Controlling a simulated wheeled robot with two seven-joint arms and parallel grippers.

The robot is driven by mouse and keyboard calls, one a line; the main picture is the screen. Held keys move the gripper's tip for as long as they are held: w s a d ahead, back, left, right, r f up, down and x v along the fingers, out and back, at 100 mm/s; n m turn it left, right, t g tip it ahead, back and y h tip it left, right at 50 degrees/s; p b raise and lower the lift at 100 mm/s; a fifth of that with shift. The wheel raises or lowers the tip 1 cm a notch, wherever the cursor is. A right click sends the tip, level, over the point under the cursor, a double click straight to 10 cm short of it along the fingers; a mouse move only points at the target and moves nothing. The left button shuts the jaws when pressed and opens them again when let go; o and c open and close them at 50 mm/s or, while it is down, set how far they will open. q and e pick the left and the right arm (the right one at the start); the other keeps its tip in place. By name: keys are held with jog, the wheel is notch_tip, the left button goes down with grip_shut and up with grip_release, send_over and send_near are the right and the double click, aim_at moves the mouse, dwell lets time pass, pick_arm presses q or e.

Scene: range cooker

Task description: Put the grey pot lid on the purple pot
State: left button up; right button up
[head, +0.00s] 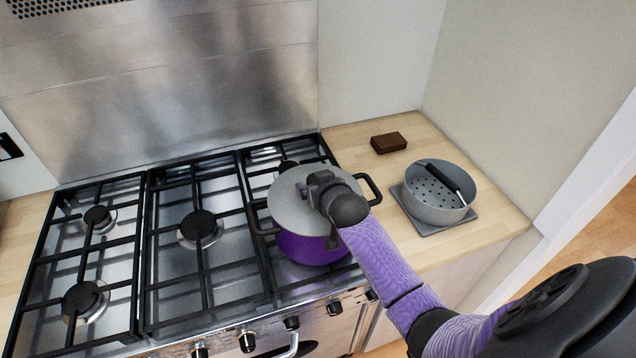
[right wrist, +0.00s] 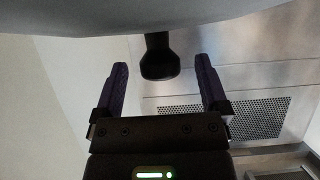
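The purple pot (head: 305,249) stands on the front right part of the stove, with black side handles. The grey pot lid (head: 292,204) lies over the pot's mouth; whether its rim is seated all round is hard to tell. Its underside or rim is not clear in the right wrist view, where its grey surface (right wrist: 200,18) fills the top. The black lid knob (right wrist: 160,62) sits between the fingers of my right gripper (right wrist: 160,78), with a gap on both sides. That gripper is open and hides the knob in the head view. My left gripper is out of view.
A grey pot (head: 430,207) with a perforated insert and a black-handled utensil stands on a grey trivet (head: 449,226) on the right counter. A small brown block (head: 388,142) lies behind it. The other burners (head: 200,228) are empty. A steel backsplash (head: 170,85) rises behind.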

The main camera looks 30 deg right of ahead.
jog(key=p+v, duration=0.2)
jog(key=v, duration=0.8)
jog(key=s+a+f+n+g+y, duration=0.2)
jog(key=s+a+f+g, duration=0.15)
jog(key=s+a, duration=0.4)
jog(key=s+a+f+n+g+y, duration=0.1)
jog(key=s+a+f+n+g, duration=0.25)
jog(key=s, duration=0.75)
notch_tip(320, 180, down, 27)
jog(key=s+g+b, duration=0.2)
jog(key=g+b, duration=0.1)
jog(key=b, duration=0.8)
jog(key=s+d+f+b, duration=0.1)
jog(key=s+f+b, duration=0.3)
jog(key=s+f, duration=0.3)
jog(key=s+d+f+g+b, duration=0.1)
jog(key=s+f+b, duration=0.4)
jog(key=f, duration=0.8)
jog(key=shift+s+d+f+b, duration=0.35)
jog(key=shift+s+d, duration=0.25)
jog(key=shift+s, duration=0.4)
